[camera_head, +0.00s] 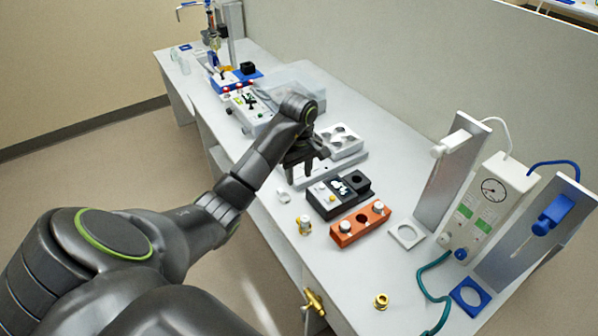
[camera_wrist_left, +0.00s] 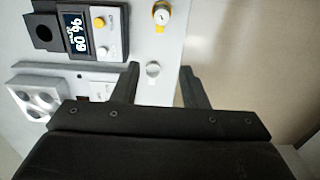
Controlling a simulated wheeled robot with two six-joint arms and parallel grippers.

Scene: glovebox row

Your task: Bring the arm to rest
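My left arm reaches in from the left in the head view and over the bench (camera_head: 385,270). My left gripper (camera_head: 301,172) hangs above the bench, pointing down, beside a black device (camera_head: 325,200). In the left wrist view its two fingers stand apart (camera_wrist_left: 159,76), with nothing held between them. A small round whitish piece (camera_wrist_left: 153,69) shows in the gap, apparently on the bench below. My right gripper is in neither view.
The black device, with a lit display (camera_wrist_left: 76,35), is close to the gripper. An orange block (camera_head: 360,224), a brass fitting (camera_head: 303,225) and a white tray with round wells (camera_head: 341,142) are nearby. A white gauge box (camera_head: 487,203) stands at right.

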